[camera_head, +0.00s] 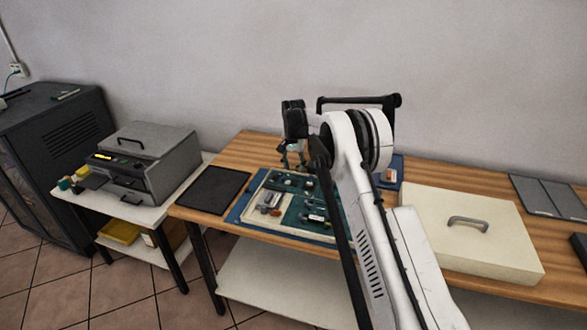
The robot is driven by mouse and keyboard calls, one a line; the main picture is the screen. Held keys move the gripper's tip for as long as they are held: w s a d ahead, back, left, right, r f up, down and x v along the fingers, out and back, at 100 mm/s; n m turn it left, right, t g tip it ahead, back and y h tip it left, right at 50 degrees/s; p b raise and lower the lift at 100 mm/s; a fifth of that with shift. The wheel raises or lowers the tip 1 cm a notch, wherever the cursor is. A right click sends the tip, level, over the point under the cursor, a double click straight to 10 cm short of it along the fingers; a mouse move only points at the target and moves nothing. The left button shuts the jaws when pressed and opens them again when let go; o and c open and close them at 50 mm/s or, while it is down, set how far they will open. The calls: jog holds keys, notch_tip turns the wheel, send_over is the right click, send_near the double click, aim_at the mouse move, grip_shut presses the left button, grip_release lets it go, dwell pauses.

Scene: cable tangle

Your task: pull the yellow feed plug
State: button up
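I cannot make out a yellow plug for certain on the tray of parts (321,222) on the wooden table. The tray holds a teal board with several small metal and dark pieces, too small to name. My gripper (289,158) hangs over the back part of the tray, below the dark wrist of my arm. Its fingers are small and partly lost against the background, so I cannot tell whether they are open or touching anything. My arm hides the tray's right side and part of the table behind it.
A cream box with a grey handle (470,248) stands right of my arm. A black mat (213,189) lies left of the tray. A grey machine (150,160) sits on a white side table, with small teal and yellow items beside it. A black cabinet (55,150) stands far left.

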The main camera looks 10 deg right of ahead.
jog(key=shift+f, duration=0.1)
grip_shut()
jog(key=shift+w, duration=0.1)
dwell(0.3)
jog(key=shift+w+d+f+b, duration=0.1)
jog(key=shift+w+d+b, duration=0.25)
jog(key=shift+w+b, duration=0.15)
jog(key=shift+w+d, duration=0.1)
jog(key=shift+w, duration=0.1)
jog(key=shift+r, duration=0.2)
grip_release()
